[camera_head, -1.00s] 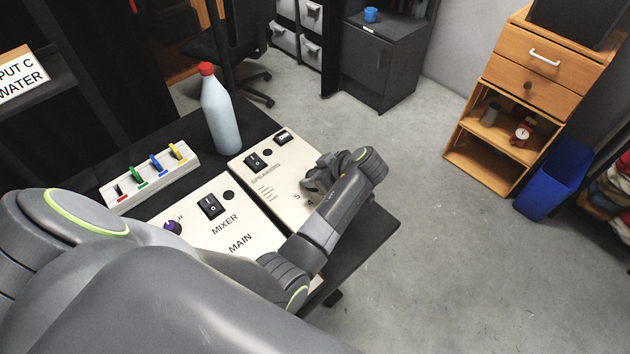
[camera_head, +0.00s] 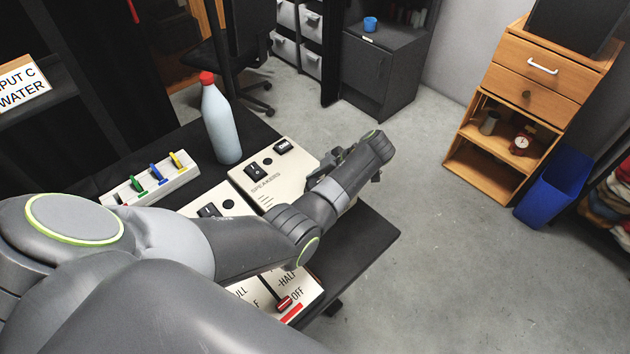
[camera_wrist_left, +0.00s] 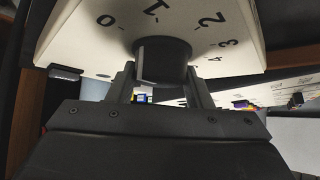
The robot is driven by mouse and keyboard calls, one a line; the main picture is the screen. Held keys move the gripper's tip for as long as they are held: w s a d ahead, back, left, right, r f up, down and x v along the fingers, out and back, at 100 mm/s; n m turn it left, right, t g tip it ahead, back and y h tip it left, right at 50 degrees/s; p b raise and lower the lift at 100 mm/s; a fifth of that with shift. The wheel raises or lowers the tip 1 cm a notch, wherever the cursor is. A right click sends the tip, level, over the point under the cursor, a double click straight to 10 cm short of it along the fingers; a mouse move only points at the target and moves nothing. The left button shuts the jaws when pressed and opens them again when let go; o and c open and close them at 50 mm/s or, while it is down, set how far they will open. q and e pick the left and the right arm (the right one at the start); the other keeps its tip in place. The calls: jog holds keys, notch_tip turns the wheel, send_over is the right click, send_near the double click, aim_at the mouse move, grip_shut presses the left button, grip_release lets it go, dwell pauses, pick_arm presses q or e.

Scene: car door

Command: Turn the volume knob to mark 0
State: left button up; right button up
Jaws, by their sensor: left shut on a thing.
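The volume knob (camera_wrist_left: 163,60) is a black round knob on a white panel (camera_wrist_left: 90,45) in the left wrist view. Dark marks 0, 1, 2, 3 and 4 run around it; 0 is at the left and 1 is above the knob. My left gripper (camera_wrist_left: 162,80) is shut on the knob, with one finger on each side. I cannot clearly tell which mark the knob points to. In the head view my left gripper (camera_head: 328,172) is at the right end of the SPEAKERS panel (camera_head: 262,180), and the knob is hidden there. My right gripper is not in view.
A white bottle with a red cap (camera_head: 220,120) stands behind the panels. A box with coloured sliders (camera_head: 152,180) is at the left. A red-handled lever (camera_head: 284,304) by FULL, HALF and OFF labels shows below my forearm. Open floor lies to the right.

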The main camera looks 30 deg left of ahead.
pick_arm(q)
jog(key=shift+f, duration=0.1)
dwell(0.3)
jog(key=o, duration=1)
jog(key=p+v, duration=0.4)
jog(key=v, duration=1.3)
jog(key=shift+w+d+p, duration=0.1)
jog(key=shift+d+p, duration=0.1)
jog(key=shift+p, duration=0.1)
